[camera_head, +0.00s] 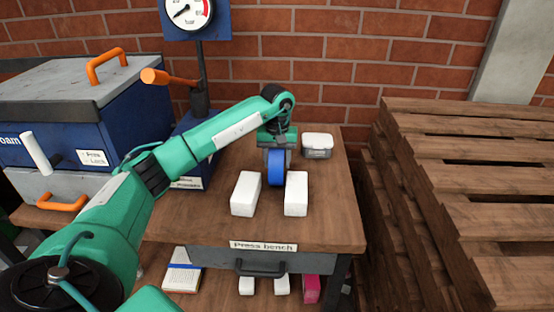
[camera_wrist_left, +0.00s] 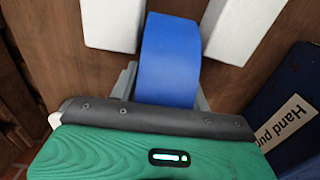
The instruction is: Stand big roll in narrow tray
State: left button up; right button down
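A big blue roll (camera_head: 276,170) is upright on its edge over the press bench, with its lower part between two white blocks. It also shows in the wrist view (camera_wrist_left: 168,60) as a wide blue band. The left white block (camera_head: 245,194) and right white block (camera_head: 296,194) lie side by side with a narrow gap. My left gripper (camera_head: 277,154) is above the roll, its grey fingers on both sides and closed against it. Whether the roll touches the bench is hidden. I cannot make out a separate narrow tray. My right gripper is not in view.
A small lidded container (camera_head: 317,146) stands behind the right block. A blue machine with a gauge (camera_head: 188,12) and orange lever stands behind on the left. Stacked pallets (camera_head: 470,170) are at the right. The bench front (camera_head: 205,228) is clear.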

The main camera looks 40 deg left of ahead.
pick_arm(q)
jog(key=shift+o, duration=1.1)
